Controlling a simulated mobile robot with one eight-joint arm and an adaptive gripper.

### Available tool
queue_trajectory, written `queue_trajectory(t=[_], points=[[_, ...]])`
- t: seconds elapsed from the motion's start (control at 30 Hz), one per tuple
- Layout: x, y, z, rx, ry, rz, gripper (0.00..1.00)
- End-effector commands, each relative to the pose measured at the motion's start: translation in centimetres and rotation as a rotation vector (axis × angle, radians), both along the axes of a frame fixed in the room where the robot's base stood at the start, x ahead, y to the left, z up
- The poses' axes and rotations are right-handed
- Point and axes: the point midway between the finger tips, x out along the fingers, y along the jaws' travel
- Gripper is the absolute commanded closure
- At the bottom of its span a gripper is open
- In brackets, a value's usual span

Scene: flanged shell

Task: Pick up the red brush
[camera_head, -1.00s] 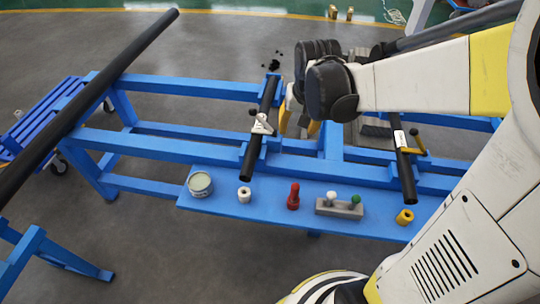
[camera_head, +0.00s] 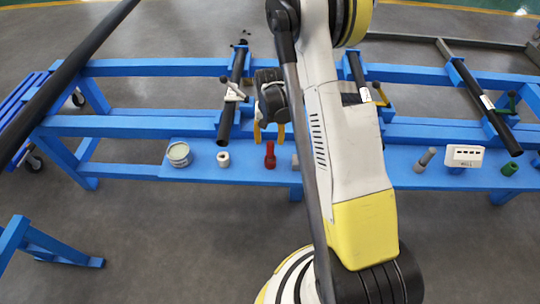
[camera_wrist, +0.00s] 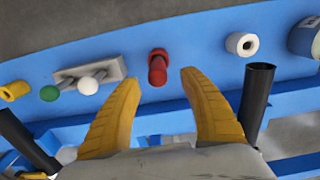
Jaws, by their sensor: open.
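The red brush (camera_head: 270,155) stands on the blue shelf of the bench in the head view, between a white roll and my arm. In the wrist view the red brush (camera_wrist: 157,67) shows ahead of my fingertips, roughly midway between them. My gripper (camera_head: 269,132) is open, with two yellow fingers pointing down just above and behind the brush in the head view. The wrist view shows the same open gripper (camera_wrist: 160,80) with nothing between its fingers. My arm hides part of the shelf to the right of the brush.
The blue shelf (camera_head: 400,180) also bears a tin (camera_head: 178,154), a white roll (camera_head: 223,159) and a white box (camera_head: 464,156). A grey block (camera_wrist: 90,74) with green and white knobs sits beside the brush. A black pipe (camera_wrist: 257,95) rises close to one finger.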

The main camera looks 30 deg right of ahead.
Motion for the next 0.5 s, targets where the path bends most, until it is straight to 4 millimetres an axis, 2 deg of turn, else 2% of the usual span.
queue_trajectory(t=[0.17,0.4,0.5], points=[[-0.1,-0.1,-1.6,0.0,0.0,0.0,0.49],[-0.3,-0.2,-5.4,-0.001,-0.001,0.001,0.49],[-0.2,-0.2,-5.8,-0.001,-0.001,0.001,0.49]])
